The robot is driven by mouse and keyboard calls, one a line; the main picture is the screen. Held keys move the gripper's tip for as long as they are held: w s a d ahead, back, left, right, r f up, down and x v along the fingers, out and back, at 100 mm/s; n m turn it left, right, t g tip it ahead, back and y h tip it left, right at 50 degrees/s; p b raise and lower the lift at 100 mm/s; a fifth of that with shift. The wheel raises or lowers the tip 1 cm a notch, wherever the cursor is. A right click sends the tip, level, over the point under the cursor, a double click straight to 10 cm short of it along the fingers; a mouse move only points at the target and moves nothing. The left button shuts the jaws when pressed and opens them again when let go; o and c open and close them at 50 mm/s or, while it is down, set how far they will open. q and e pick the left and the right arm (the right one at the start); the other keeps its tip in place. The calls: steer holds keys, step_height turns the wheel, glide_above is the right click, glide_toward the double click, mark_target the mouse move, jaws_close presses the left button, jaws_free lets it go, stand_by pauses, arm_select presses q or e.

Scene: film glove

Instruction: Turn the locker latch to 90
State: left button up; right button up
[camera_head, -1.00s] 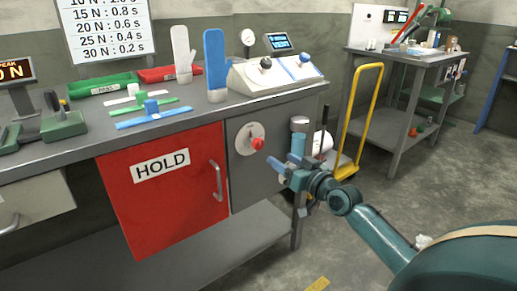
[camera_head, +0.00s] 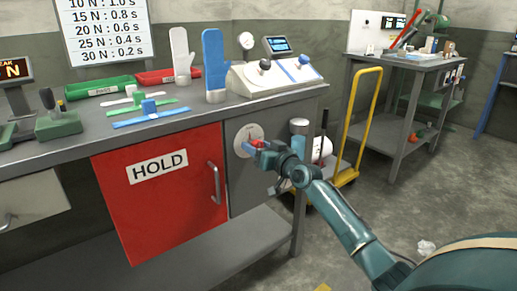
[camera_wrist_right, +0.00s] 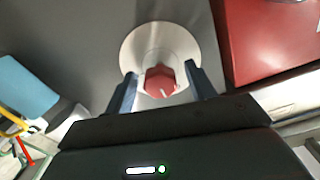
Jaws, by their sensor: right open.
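The locker latch is a red knob (camera_wrist_right: 160,81) on a round pale plate (camera_wrist_right: 158,45), set on a grey panel (camera_head: 238,185). In the right wrist view the knob stands between the two fingers of my right gripper (camera_wrist_right: 163,90), with a gap on each side. The fingers are open and their tips reach near the plate. In the head view my right gripper (camera_head: 258,150) is at the plate (camera_head: 249,134) and covers most of the knob. The knob's angle is hard to read. My left gripper is not in view.
Left of the latch is a red door marked HOLD (camera_head: 160,190) with a handle (camera_head: 214,183). The bench top above holds gloves, trays and a control box (camera_head: 275,75).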

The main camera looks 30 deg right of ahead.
steer(key=c, duration=1)
steer(key=shift+o, duration=0.2)
